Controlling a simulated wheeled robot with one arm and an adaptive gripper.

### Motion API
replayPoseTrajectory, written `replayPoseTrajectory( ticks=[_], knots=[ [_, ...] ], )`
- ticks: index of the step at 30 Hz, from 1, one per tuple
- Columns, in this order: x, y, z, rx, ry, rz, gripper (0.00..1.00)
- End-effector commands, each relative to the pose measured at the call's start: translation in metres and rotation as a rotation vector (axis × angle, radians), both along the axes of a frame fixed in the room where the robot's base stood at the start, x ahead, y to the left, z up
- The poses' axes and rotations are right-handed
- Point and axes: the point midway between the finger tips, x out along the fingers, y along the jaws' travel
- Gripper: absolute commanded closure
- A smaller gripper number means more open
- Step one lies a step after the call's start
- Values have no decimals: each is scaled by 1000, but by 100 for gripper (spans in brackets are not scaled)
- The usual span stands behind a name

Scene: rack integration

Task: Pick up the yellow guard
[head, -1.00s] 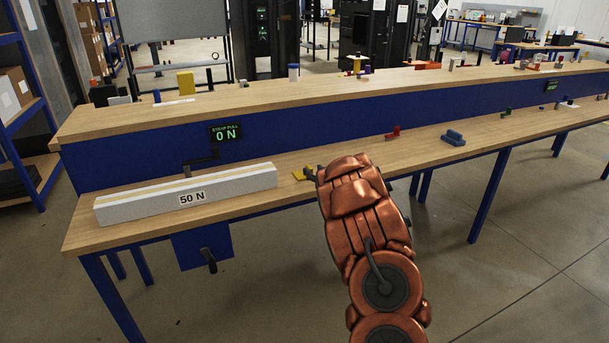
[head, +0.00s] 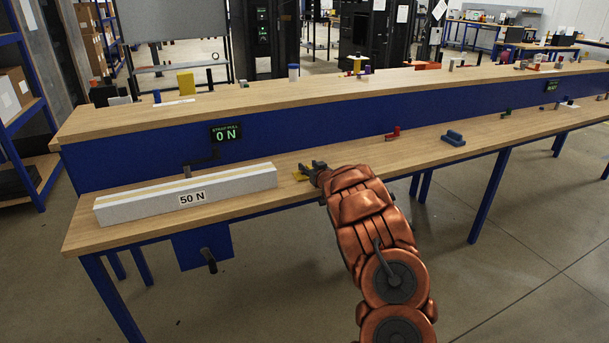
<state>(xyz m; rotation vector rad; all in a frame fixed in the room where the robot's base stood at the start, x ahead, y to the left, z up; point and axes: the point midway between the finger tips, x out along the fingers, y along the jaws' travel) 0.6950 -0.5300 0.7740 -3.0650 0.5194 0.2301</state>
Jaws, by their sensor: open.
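A yellow piece, which looks like the yellow guard (head: 299,176), lies on the lower wooden shelf of the bench, just right of the white 50 N block. My gripper (head: 309,166) is at the end of my copper-coloured arm, right above or beside the yellow piece. Its dark fingers point left and are apart. The fingers and wrist hide part of the yellow piece. I cannot tell whether the fingers touch it.
The white 50 N block (head: 240,184) lies left of my gripper. A red piece (head: 393,134) and a blue-grey piece (head: 453,138) lie to the right. The raised blue panel (head: 310,118) stands behind. A larger yellow block (head: 186,83) stands on the upper shelf.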

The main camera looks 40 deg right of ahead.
Motion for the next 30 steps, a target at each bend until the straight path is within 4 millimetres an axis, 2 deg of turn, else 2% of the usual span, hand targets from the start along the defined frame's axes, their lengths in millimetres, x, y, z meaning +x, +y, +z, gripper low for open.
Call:
replayPoseTrajectory(
  ticks=[3, 15, 26, 30],
  knots=[
    [0, 0, 0, 0, 0, 0, 57],
    [-1, 0, 0, 1, 0, 0, 99],
    [-1, 0, 1, 1, 0, 0, 100],
    [-1, -1, 13, 1, 0, -1, 100]
  ],
)
